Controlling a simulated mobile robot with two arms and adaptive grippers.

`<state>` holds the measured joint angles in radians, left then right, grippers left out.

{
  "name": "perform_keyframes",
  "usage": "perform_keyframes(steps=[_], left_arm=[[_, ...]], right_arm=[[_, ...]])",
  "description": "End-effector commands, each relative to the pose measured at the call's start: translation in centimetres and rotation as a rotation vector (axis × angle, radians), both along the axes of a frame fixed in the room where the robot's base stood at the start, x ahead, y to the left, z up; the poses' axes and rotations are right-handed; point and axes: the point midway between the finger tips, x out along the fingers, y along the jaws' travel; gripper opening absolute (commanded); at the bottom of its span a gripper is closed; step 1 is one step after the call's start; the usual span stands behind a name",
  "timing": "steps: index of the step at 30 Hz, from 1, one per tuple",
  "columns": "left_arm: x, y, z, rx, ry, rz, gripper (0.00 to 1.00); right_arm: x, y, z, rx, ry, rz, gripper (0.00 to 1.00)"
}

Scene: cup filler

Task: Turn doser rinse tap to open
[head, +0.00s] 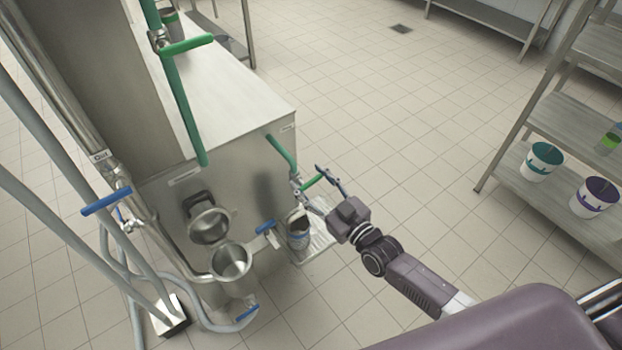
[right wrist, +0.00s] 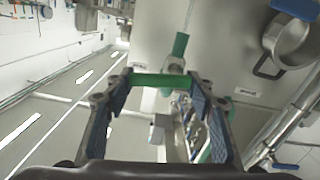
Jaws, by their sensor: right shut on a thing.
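A small green tap handle (head: 312,183) shows at the front right corner of the steel machine (head: 250,165), on a fitting below a short green pipe (head: 281,152). My right gripper (head: 322,188) is at this handle. In the right wrist view, the green handle (right wrist: 160,80) lies crosswise between the fingertips of my right gripper (right wrist: 160,88), which is shut on it. The green pipe's end (right wrist: 180,45) shows just beyond. No label names this tap legibly. My left gripper is not in view.
A metal cup (head: 299,232) stands below the tap. Blue handles (head: 106,201), a steel pot (head: 231,262) and grey hoses (head: 52,200) are to the left. Another green handle (head: 186,45) is higher up. A shelf with buckets (head: 541,161) stands right; floor between is clear.

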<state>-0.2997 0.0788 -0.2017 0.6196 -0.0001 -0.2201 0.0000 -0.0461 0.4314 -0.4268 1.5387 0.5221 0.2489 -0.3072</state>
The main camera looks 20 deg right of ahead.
Motion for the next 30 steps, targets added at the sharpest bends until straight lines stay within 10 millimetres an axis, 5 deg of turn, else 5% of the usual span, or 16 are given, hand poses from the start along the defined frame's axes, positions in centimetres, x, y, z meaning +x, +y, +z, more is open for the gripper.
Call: perform_keyframes(steps=[13, 30], left_arm=[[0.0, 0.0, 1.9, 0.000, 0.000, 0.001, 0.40], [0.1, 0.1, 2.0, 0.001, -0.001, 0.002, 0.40]], right_arm=[[-0.2, 0.6, 0.8, -0.388, -0.140, -0.001, 0.26], [-0.6, 1.6, 0.9, -0.896, -0.324, 0.000, 0.26]])
